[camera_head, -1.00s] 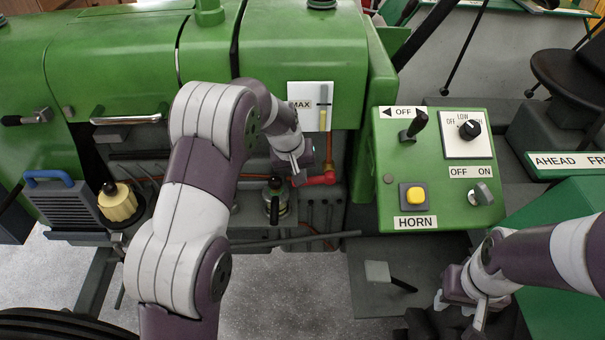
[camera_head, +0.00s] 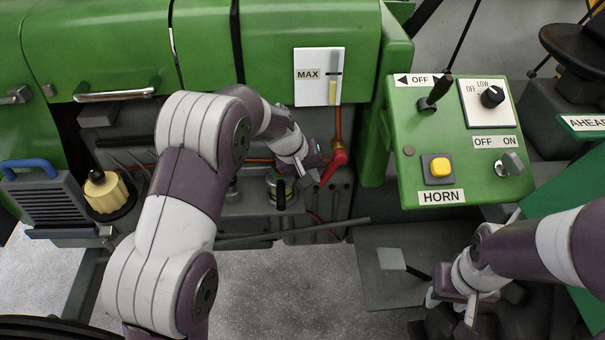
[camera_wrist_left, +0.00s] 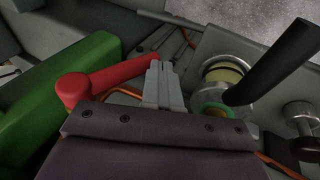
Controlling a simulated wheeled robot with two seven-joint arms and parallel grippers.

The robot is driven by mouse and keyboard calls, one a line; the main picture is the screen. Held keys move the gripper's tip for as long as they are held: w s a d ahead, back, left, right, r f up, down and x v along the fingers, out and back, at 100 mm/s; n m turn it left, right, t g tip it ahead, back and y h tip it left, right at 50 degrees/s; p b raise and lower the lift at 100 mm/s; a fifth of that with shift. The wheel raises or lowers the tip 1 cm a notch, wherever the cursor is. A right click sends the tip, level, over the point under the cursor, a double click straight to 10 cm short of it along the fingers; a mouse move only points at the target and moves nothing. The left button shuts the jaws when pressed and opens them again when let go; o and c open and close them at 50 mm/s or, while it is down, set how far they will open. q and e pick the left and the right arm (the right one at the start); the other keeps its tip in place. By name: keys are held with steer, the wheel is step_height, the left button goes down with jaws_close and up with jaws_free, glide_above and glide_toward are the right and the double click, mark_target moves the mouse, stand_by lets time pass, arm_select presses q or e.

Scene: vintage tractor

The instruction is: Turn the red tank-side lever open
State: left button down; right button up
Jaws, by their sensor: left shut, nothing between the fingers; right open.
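The red lever (camera_head: 333,167) is on the tractor's side below the MAX gauge, slanting down-left from its pivot on the orange pipe. In the left wrist view the red lever (camera_wrist_left: 110,76) runs from its thick pivot on the left to its tip beside my fingers. My left gripper (camera_head: 304,178) is shut and empty just left of the lever. In the wrist view its fingertips (camera_wrist_left: 159,68) are close to the lever's tip; I cannot tell whether they touch. My right gripper (camera_head: 452,304) is open and empty at the lower right, below the green panel.
A glass-and-metal bowl fitting with a black handle (camera_wrist_left: 275,65) stands close right of my left fingers in the wrist view. The green control panel (camera_head: 415,184) with a yellow horn button is to the right. A level gauge (camera_head: 312,92) sits above the lever.

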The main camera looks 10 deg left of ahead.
mark_target(322, 181)
arm_select(q)
steer(key=shift+w+d+f+b, duration=0.15)
steer(key=shift+d+f+b, duration=0.1)
steer(key=shift+d+f, duration=0.35)
steer(key=shift+w+d+f+b, duration=0.15)
steer(key=shift+d+f+b, duration=0.1)
steer(key=shift+d+f, duration=0.3)
steer(key=shift+d, duration=0.1)
